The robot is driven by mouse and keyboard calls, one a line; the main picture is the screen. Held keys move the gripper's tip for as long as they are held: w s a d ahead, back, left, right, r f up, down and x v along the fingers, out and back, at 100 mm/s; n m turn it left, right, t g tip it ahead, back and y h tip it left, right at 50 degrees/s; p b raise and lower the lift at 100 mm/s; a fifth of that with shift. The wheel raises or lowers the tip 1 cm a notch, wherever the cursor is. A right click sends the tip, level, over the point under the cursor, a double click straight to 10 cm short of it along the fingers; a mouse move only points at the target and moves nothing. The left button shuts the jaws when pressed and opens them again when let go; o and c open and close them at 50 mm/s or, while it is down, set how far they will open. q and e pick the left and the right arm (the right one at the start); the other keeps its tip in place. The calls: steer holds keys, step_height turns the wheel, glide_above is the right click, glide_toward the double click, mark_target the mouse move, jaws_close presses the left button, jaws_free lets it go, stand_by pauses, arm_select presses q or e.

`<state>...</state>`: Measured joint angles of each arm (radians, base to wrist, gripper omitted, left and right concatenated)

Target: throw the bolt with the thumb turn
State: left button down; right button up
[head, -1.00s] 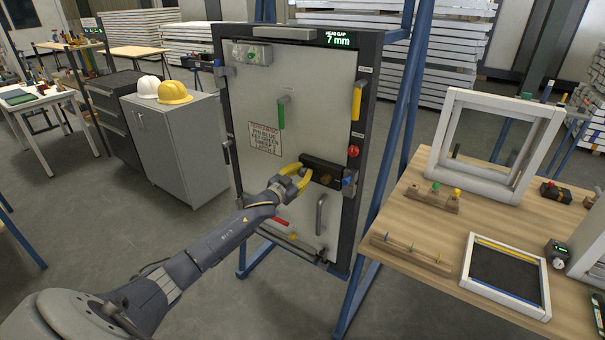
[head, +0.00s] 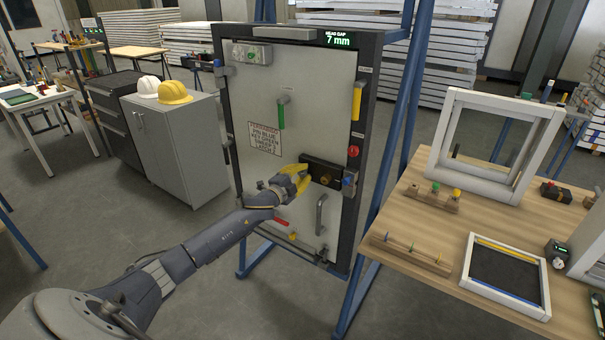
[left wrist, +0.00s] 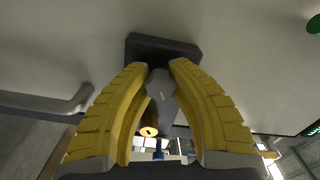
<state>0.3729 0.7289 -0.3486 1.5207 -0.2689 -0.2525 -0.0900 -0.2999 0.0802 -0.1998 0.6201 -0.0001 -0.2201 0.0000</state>
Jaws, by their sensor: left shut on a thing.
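The black lock case (head: 322,170) sits on the pale door panel (head: 245,100), right of its middle. A brass cylinder (head: 325,179) sticks out of it and also shows in the left wrist view (left wrist: 149,122). My left gripper (head: 304,177), with yellow fingers, is at the left end of the case. In the left wrist view its fingertips (left wrist: 160,66) close around a grey thumb turn (left wrist: 160,84) in front of the case. The fingers hide part of the turn. The bolt itself cannot be made out. My right gripper is not in view.
A grey pull handle (head: 320,214) is below the case, and a blue-tipped fitting (head: 349,181) is at its right. A green-handled lever (head: 282,112) is above. A display (head: 339,40) reads 7 mm. A wooden bench (head: 400,240) with frames stands at the right.

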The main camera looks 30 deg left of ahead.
arm_select(q)
steer(key=m, duration=0.5)
steer(key=shift+m, duration=0.4)
stand_by(0.4)
steer(key=c, duration=1)
jaws_free()
steer(key=shift+c, duration=0.2)
steer(key=s, duration=1.2)
steer(key=shift+a, duration=0.2)
